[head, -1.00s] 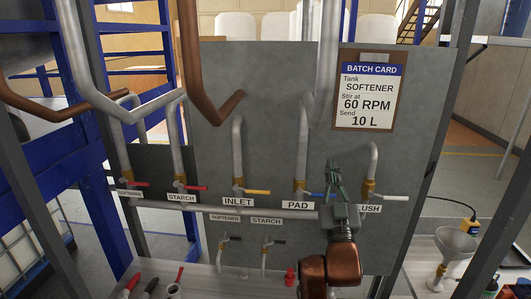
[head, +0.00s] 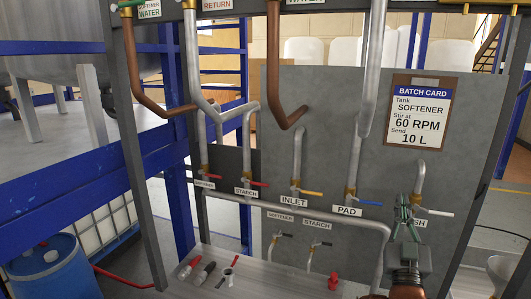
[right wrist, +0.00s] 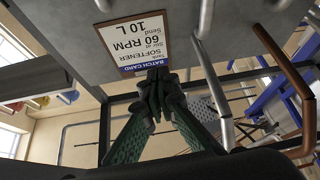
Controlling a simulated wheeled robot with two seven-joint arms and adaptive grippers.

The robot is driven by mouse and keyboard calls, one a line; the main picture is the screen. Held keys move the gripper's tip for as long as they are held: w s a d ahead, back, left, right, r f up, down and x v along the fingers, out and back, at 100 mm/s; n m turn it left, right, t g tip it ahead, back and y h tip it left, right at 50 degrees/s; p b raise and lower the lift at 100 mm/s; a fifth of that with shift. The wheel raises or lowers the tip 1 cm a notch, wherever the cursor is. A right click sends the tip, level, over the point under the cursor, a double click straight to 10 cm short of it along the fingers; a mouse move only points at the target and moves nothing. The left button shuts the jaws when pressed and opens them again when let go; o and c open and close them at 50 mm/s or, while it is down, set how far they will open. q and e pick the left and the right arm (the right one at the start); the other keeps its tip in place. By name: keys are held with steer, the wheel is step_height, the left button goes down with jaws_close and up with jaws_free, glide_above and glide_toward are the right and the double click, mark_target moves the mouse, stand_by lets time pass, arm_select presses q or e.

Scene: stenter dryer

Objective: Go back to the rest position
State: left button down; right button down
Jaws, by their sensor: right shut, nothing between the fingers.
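My right gripper (head: 403,212) is at the lower right of the head view, its green fingers pointing up and shut with nothing between them. It is in front of the grey panel (head: 330,115) and overlaps the FLUSH label and pipe area; I cannot tell how far off the panel it is. In the right wrist view the shut green fingers (right wrist: 157,88) show below the upside-down batch card (right wrist: 138,42). The left gripper is in neither view.
Valves with red, yellow, blue (head: 370,203) and white (head: 434,212) handles line the panel. Pipes hang down in front of it. A shelf below holds markers (head: 188,267) and a red item (head: 333,281). A blue drum (head: 52,268) stands at the lower left.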

steer(key=s+d+f+n+g+y, duration=0.1)
steer(key=s+f+g, duration=0.15)
steer(key=f, duration=1.05)
steer(key=s+d+f+g+y, duration=0.15)
steer(key=f+g, duration=0.25)
steer(key=f, duration=1)
steer(key=s+d+f+n+g+y, duration=0.1)
steer(key=s+f+g, duration=0.15)
steer(key=f, duration=1.05)
steer(key=s+a+f+g+y, duration=0.15)
steer(key=s+f+g, duration=0.35)
steer(key=s+f, duration=0.9)
steer(key=s+a+f+g+y, duration=0.15)
steer(key=s+f+g, duration=0.45)
steer(key=s+f, duration=0.85)
steer(key=s+a+f, duration=0.1)
steer(key=s+f, duration=0.1)
steer(key=f, duration=1.1)
steer(key=s+a+f, duration=0.1)
steer(key=s+f, duration=0.1)
steer(key=f, duration=1.1)
steer(key=s+f+n+g, duration=0.1)
steer(key=s+f+g, duration=0.1)
steer(key=s+f, duration=1.6)
steer(key=shift+s+d+f, duration=0.2)
steer(key=shift+s+f, duration=0.2)
steer(key=shift+s, duration=0.6)
